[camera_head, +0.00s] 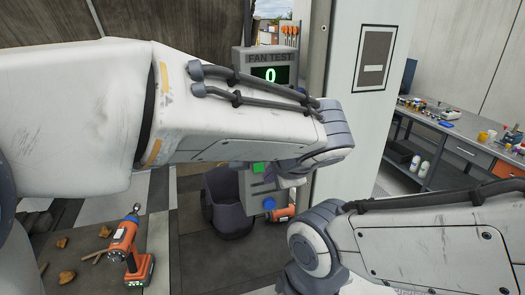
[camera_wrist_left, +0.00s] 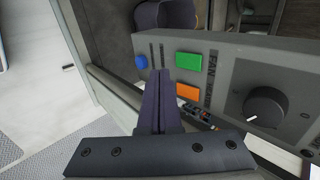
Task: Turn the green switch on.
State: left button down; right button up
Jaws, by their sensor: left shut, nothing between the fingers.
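The green switch (camera_wrist_left: 188,61) is a flat green square on a grey panel marked FAN in the left wrist view. It also shows in the head view, as a small green patch (camera_head: 258,168) below my left forearm. My left gripper (camera_wrist_left: 158,76) is shut and empty, its fingertips left of the green switch in the picture, near the blue button (camera_wrist_left: 141,62). Whether they touch the panel I cannot tell. In the head view my left arm covers much of the panel and hides the fingers. My right arm shows at lower right; its gripper is out of view.
The panel also bears an orange button (camera_wrist_left: 188,92) and a black dial (camera_wrist_left: 265,107). The FAN TEST display (camera_head: 270,75) reads 0. An orange drill (camera_head: 124,245) is at lower left. A workbench (camera_head: 465,147) stands at right.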

aim_at(260, 172)
pick_arm(q)
jog(key=w, duration=0.1)
jog(key=w+a+p, duration=0.1)
jog(key=w+p, duration=0.1)
jog(key=shift+w+a+f, duration=0.15)
jog(key=shift+w+f, duration=0.15)
jog(key=shift+w, duration=0.1)
jog(key=shift+w+f, duration=0.1)
jog(key=shift+w, duration=0.05)
